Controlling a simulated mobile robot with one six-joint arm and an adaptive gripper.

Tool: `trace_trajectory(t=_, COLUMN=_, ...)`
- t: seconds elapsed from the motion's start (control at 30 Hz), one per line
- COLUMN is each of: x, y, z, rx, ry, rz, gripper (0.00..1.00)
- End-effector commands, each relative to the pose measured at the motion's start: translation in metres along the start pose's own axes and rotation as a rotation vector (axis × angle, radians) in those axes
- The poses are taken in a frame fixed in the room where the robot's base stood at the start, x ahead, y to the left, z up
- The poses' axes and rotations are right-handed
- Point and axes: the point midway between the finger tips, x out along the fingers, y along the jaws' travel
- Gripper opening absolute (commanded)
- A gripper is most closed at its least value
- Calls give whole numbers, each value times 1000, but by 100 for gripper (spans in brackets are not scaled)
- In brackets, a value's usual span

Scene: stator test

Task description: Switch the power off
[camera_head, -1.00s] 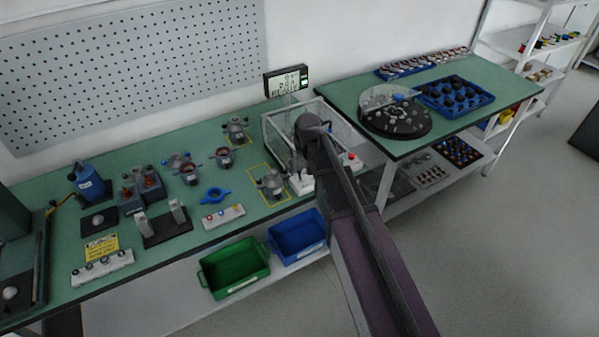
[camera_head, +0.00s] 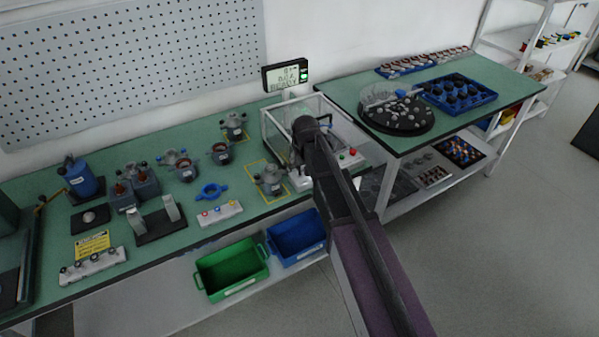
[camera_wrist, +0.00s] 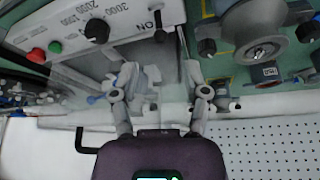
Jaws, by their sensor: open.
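The wrist view shows a white control panel (camera_wrist: 65,28) with a black lever switch (camera_wrist: 158,22) beside an "ON" label. My gripper (camera_wrist: 160,88) is open and empty, with its fingers apart and the lever beyond them, at the picture's top. I see no contact with the lever. In the head view my dark arm reaches over the bench to the clear enclosure (camera_head: 272,128); the fingers are hidden there, and the panel is partly covered. A display (camera_head: 286,75) behind the enclosure is lit and has a green mark.
The panel also carries a black knob (camera_wrist: 97,30), a red button (camera_wrist: 37,55) and a green button (camera_wrist: 55,47). A grey motor housing (camera_wrist: 262,30) is close to the right. Green (camera_head: 232,268) and blue (camera_head: 297,237) bins sit below the bench; open floor lies in front.

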Motion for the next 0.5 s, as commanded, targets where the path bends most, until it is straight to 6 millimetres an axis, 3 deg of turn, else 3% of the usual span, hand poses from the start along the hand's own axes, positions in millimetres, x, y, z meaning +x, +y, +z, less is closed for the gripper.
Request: trace_trajectory(t=0.5, x=47, y=-1, z=1, rx=-1, ry=0, rz=0, gripper=59)
